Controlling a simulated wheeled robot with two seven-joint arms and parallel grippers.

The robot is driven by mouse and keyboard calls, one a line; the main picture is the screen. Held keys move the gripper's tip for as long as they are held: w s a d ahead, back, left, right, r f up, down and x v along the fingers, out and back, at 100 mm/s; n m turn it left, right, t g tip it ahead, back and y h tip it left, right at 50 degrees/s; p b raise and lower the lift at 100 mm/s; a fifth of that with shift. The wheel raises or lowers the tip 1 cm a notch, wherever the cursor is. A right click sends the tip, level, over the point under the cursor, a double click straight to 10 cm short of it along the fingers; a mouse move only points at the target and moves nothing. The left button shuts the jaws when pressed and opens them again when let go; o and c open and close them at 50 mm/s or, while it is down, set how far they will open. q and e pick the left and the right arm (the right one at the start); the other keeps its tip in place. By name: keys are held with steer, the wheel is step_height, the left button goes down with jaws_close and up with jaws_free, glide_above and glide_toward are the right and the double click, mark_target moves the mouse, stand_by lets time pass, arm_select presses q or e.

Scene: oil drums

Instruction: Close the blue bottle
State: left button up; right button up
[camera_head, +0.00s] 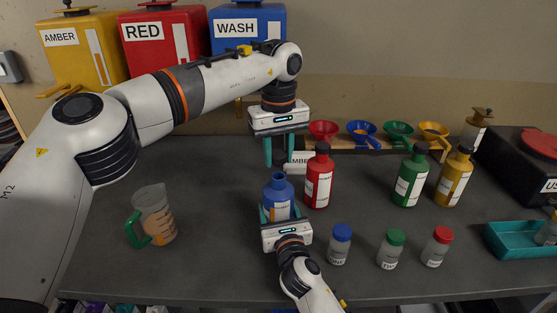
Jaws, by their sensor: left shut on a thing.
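The blue bottle (278,195) stands upright in the middle of the bench, with no cap on its neck. My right gripper (279,213) reaches in from the front, with its teal fingers shut on the two sides of the bottle's body. My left gripper (279,160) points down above and slightly behind the bottle's neck, apart from it. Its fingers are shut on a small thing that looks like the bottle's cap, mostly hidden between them.
A red bottle (319,178) stands close on the right. Green (410,178) and yellow (454,178) bottles stand farther right. Small capped jars (389,250) stand in front, a measuring jug (155,215) at left. Funnels (362,130) hang on a rack behind. A teal tray (505,250) is far right.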

arm_select(q)
steer(key=shift+f, duration=0.55)
steer(key=shift+f, duration=0.85)
steer(key=shift+f, duration=0.55)
arm_select(e)
steer(key=c, duration=0.5)
arm_select(q)
steer(key=m, duration=0.5)
steer(key=shift+m, duration=0.4)
steer(key=m, duration=0.4)
steer(key=shift+m, duration=0.3)
steer(key=o, duration=1)
steer(key=shift+c, duration=0.2)
